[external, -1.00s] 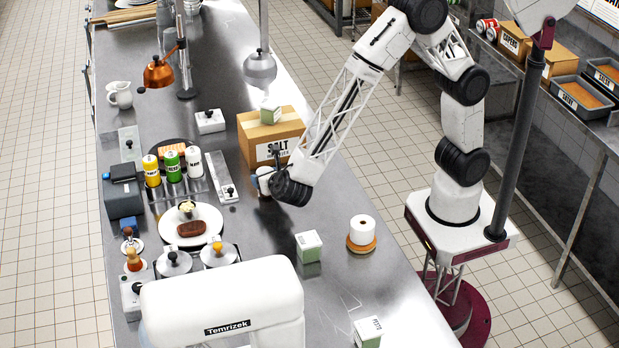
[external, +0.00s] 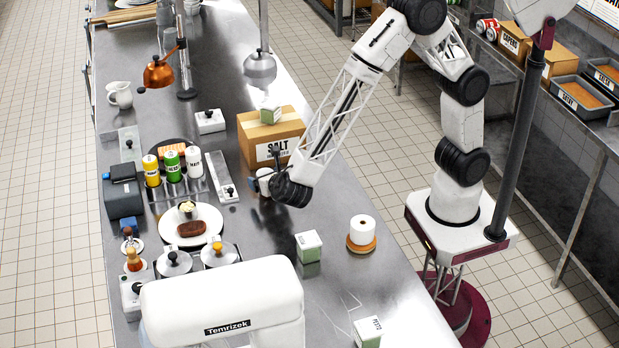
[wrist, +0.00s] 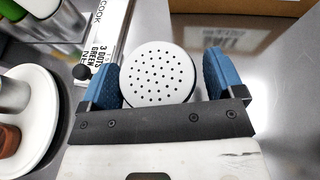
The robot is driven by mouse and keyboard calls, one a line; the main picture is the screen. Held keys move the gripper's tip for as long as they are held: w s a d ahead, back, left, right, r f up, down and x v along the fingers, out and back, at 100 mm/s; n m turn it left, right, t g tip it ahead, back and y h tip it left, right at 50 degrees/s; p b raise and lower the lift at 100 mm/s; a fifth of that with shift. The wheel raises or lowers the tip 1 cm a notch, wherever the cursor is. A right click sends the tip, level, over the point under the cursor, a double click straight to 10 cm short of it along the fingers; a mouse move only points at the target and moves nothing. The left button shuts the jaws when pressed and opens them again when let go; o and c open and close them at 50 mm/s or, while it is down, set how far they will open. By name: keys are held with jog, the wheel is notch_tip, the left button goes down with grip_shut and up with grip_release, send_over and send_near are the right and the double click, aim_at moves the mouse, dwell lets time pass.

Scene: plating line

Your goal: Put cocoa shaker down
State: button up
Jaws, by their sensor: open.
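The cocoa shaker (wrist: 158,73) shows in the wrist view as a round white lid with several small dark holes. It is between the two blue finger pads of my gripper (wrist: 164,78). The jaws are open, with a visible gap between the shaker and the right pad; the left pad is close beside it. In the external view my gripper (external: 263,184) is low over the steel counter, in front of the salt carton. The shaker's white top (external: 264,172) is partly visible there. Its base is hidden, so its contact with the counter cannot be seen.
The salt carton (external: 270,137) stands right behind my gripper. A plate with steak (external: 208,232), bottles (external: 172,166) and a label strip (external: 222,178) lie to the left.

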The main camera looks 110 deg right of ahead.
jog(key=shift+r, duration=0.1)
jog(key=v, duration=1.2)
dwell(0.6)
jog(key=s+d+r+m+g+y, duration=0.1)
jog(key=s+d+r+m+y, duration=0.15)
jog(key=s, duration=0.35)
jog(key=s+d+r+m+g+y, duration=0.1)
jog(key=s+d+r+m, duration=0.15)
jog(key=s+m, duration=0.2)
jog(key=s+d+r+m+g+y, duration=0.1)
jog(key=s+d+r+m+y, duration=0.15)
jog(key=s, duration=0.45)
jog(key=s+a+r+m+t+y, duration=0.1)
jog(key=s+r+m+y, duration=0.1)
jog(key=s+m, duration=0.3)
jog(key=s+a+r+m+t+y, duration=0.1)
jog(key=s+m+y, duration=0.4)
jog(key=s, duration=0.9)
jog(key=shift+r+m+t, duration=0.3)
jog(key=shift+r+m, duration=0.45)
jog(key=shift+r, duration=0.15)
